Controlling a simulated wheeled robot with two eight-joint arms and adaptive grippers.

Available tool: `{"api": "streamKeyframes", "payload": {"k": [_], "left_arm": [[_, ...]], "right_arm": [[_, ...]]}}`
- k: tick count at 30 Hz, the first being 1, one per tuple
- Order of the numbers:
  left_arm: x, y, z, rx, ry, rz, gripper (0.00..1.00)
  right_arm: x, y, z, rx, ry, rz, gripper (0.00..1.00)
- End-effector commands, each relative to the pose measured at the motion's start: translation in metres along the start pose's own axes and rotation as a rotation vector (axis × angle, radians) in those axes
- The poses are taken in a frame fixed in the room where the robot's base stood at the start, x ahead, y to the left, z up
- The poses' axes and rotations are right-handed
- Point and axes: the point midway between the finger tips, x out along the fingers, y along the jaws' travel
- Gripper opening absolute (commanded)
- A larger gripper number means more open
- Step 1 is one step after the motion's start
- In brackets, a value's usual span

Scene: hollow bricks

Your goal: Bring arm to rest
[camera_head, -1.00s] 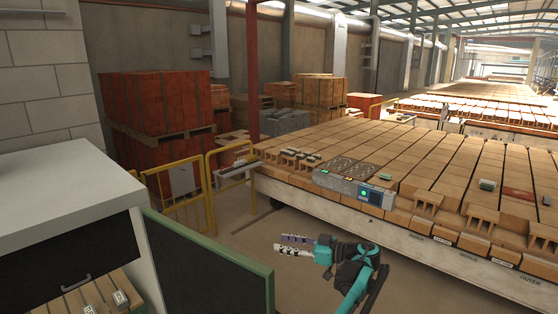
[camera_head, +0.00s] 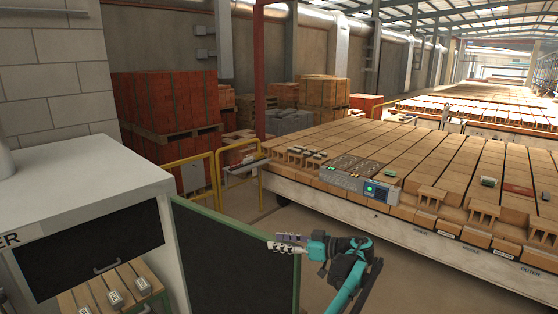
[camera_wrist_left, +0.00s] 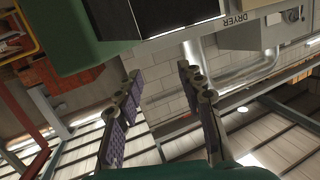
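My left arm comes up from the bottom of the head view, and its teal and black gripper (camera_head: 288,243) points left, in front of a dark green panel. In the left wrist view the two fingers of the left gripper (camera_wrist_left: 160,72) stand apart, with nothing between them but the background wall. The left gripper is open and empty. My right arm and right gripper are not in view.
A white cabinet (camera_head: 75,195) labelled DRYER stands at left, with small blocks on a slatted rack (camera_head: 105,292) below. The green-edged panel (camera_head: 235,255) is close to the gripper. A long brick-covered car (camera_head: 420,165) stands at right; floor shows between.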

Motion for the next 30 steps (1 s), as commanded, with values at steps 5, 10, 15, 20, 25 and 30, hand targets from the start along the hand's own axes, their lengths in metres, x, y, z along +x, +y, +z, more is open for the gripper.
{"api": "streamKeyframes", "payload": {"k": [5,10,15,20,25,30], "left_arm": [[0.019,-0.010,0.008,0.064,-0.056,0.012,0.39],[0.043,-0.026,0.018,0.151,-0.136,0.038,0.39],[0.072,-0.056,0.038,0.263,-0.246,0.087,0.39],[0.104,-0.109,0.079,0.399,-0.395,0.185,0.39],[0.123,-0.178,0.138,0.514,-0.542,0.335,0.39],[0.126,-0.247,0.210,0.582,-0.644,0.511,0.39]], "right_arm": [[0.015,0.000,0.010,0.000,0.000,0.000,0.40],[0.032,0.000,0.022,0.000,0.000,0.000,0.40],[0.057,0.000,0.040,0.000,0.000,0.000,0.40],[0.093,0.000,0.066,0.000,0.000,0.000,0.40],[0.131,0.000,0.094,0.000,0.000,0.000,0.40],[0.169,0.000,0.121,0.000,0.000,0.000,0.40]]}}
